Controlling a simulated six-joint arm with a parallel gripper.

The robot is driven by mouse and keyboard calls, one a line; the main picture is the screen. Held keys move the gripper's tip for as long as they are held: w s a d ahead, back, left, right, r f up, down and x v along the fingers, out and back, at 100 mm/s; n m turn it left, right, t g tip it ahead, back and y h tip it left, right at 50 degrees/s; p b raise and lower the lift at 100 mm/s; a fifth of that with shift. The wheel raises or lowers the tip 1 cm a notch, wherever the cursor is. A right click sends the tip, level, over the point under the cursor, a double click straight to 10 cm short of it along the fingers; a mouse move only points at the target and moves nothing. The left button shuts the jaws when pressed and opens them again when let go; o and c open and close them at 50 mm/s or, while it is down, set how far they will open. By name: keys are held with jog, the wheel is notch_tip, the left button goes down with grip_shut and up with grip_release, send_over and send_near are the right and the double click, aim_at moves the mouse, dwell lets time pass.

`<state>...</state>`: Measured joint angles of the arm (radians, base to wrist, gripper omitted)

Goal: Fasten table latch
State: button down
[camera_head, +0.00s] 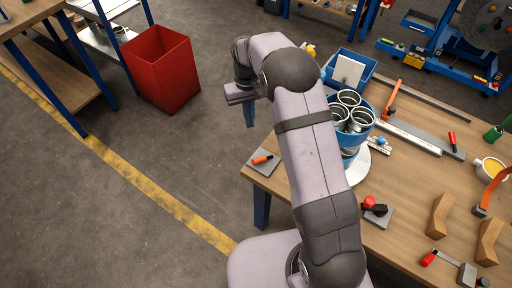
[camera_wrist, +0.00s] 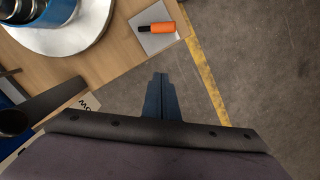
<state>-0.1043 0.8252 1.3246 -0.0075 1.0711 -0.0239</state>
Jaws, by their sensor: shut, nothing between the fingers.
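A small latch with an orange handle and black end (camera_head: 262,157) lies on a grey plate at the table's left corner. It also shows in the wrist view (camera_wrist: 158,28), near the top centre. I cannot tell whether this is the table latch or whether it is fastened. My gripper (camera_head: 250,124) is off the table's edge, beyond the plate in the head view. Its blue fingers are together and empty in the wrist view (camera_wrist: 160,76), apart from the latch and pointing towards the plate's side of the picture.
A blue bucket of metal duct rings (camera_head: 353,134) stands on a white disc (camera_head: 362,172) close to the plate. A red-knobbed device (camera_head: 374,206), wooden blocks (camera_head: 440,215) and red-handled tools stand farther right. A red bin (camera_head: 160,68) is on the floor.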

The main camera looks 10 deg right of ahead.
jog(key=shift+g, duration=0.5)
jog(key=r, duration=0.2)
jog(key=s+r, duration=0.1)
jog(key=r, duration=0.1)
jog(key=shift+d, duration=0.1)
jog(key=shift+f, duration=0.1)
jog(key=p, duration=0.2)
send_near(259, 160)
jog(key=w+f, duration=0.4)
jog(key=w, duration=0.1)
jog(key=shift+s+a+f+p, duration=0.1)
jog(key=shift+s+f+p, duration=0.3)
jog(key=shift+s, duration=0.15)
jog(key=shift+s+a+f+p, duration=0.1)
jog(key=shift+s+f+p, duration=0.15)
jog(key=shift+s+p, duration=0.25)
jog(key=shift+s+d+f, duration=0.1)
jog(key=shift+s+f, duration=0.45)
jog(key=shift+s, duration=0.25)
